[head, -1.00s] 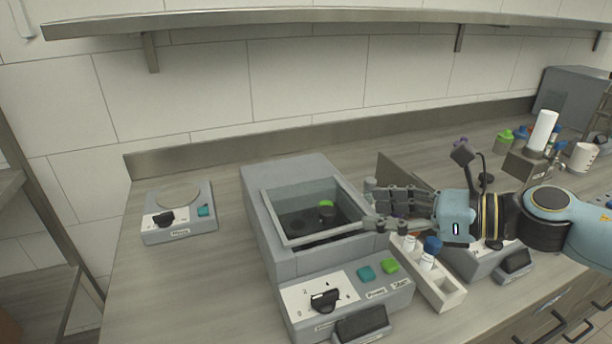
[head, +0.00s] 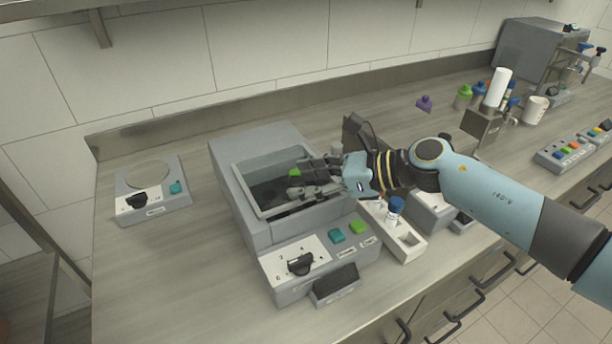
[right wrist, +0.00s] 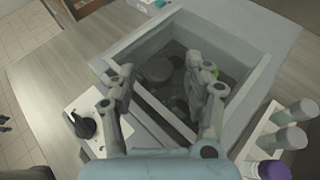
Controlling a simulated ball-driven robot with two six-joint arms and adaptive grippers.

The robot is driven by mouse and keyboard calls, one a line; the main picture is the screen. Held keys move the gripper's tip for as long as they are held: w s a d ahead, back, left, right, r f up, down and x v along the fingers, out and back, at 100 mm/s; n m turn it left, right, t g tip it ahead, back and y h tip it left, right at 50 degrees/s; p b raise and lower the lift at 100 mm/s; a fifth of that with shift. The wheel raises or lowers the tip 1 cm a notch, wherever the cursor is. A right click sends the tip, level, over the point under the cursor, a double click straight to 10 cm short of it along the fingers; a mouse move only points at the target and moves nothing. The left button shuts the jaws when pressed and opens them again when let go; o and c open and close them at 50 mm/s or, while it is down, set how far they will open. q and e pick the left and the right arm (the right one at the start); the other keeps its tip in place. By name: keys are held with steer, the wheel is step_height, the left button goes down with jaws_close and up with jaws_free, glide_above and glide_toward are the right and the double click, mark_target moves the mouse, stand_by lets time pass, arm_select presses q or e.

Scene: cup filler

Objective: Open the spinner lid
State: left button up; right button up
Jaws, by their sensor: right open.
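The spinner (head: 228,205) is a grey box on the counter, with a pale-rimmed square window (head: 240,188) on top. Inside are dark round holders and a green-capped item (head: 295,173). I cannot tell whether a clear lid pane covers the window. My right gripper (head: 303,178) is open and empty, reaching from the right over the window's right part. In the right wrist view its two fingers (right wrist: 160,67) are spread above the window, with the rim (right wrist: 125,78) around them. Whether they touch anything is unclear. My left gripper is not in view.
The spinner's front panel has a black knob (head: 300,264), a teal button (head: 337,236) and a green button (head: 358,227). A white rack (head: 404,245) with a blue-capped vial (head: 395,207) stands right of it. A small scale (head: 150,190) is at left, with clear counter between.

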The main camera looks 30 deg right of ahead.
mark_target(285, 167)
jaws_close()
stand_by(0.4)
steer(key=w+b, duration=0.1)
steer(key=w, duration=0.2)
steer(key=w+b, duration=0.2)
steer(key=w, duration=0.1)
steer(key=w+b, duration=0.2)
steer(key=w, duration=0.1)
steer(key=shift+w+d+f, duration=0.1)
steer(key=shift+d+f, duration=0.1)
steer(key=shift+f, duration=0.05)
steer(key=shift+w+r+b, duration=0.15)
steer(key=shift+w+b, duration=0.25)
jaws_free()
steer(key=shift+d, duration=0.1)
